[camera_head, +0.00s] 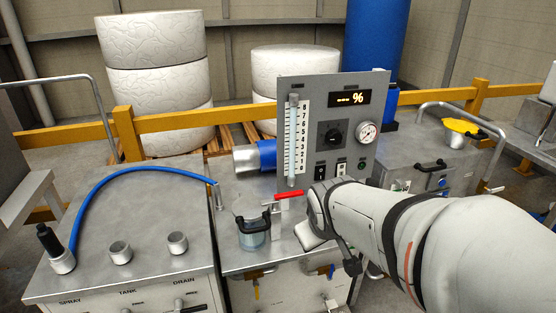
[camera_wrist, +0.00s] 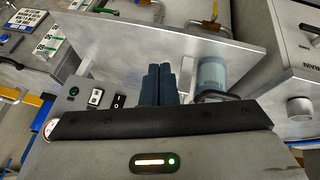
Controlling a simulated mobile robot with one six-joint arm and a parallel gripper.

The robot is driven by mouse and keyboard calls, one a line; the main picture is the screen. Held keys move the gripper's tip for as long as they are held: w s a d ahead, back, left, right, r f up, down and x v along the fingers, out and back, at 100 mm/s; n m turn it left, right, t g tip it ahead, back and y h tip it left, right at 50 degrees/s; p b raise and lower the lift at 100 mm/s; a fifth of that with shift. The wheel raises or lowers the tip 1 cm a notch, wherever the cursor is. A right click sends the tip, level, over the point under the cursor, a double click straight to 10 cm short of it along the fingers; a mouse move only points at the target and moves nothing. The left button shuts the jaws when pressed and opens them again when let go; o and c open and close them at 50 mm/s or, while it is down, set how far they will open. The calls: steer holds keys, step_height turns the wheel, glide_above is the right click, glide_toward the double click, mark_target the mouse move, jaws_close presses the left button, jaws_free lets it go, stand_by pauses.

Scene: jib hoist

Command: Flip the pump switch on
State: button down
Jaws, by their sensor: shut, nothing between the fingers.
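The upright grey control panel (camera_head: 312,112) carries two small rocker switches low on its face, a black one (camera_head: 320,173) and a whiter one (camera_head: 341,169). I cannot read which is labelled pump. In the wrist view the black switch (camera_wrist: 118,101) and white switch (camera_wrist: 95,97) lie just left of my gripper. My gripper (camera_wrist: 158,70) is shut and empty, its dark fingers side by side, apart from the switches as far as I can tell. In the head view my wrist is low in front of the panel, and the fingertips are hidden.
A red-handled valve (camera_head: 288,195) and a lidded glass jar (camera_head: 252,232) stand close to my wrist. A blue hose (camera_head: 130,176) arches over the left cabinet.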

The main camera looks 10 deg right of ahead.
mark_target(321, 179)
steer(key=w+d+f+n+t+y+b, duration=0.1)
steer(key=w+d+f+n+t+b, duration=0.2)
steer(key=n, duration=0.5)
steer(key=w+d+f+n+t+y+b, duration=0.1)
steer(key=w+d+f+n+t+b, duration=0.1)
steer(key=w+d+n+t+b, duration=0.4)
steer(key=w+d+n+t, duration=0.1)
steer(key=w+d, duration=0.3)
steer(key=shift+f+n+t, duration=0.4)
steer(key=w, duration=0.4)
steer(key=w+f, duration=0.1)
steer(key=w, duration=0.9)
steer(key=shift+a+f, duration=0.2)
steer(key=shift+f, duration=0.1)
steer(key=shift+f, duration=0.15)
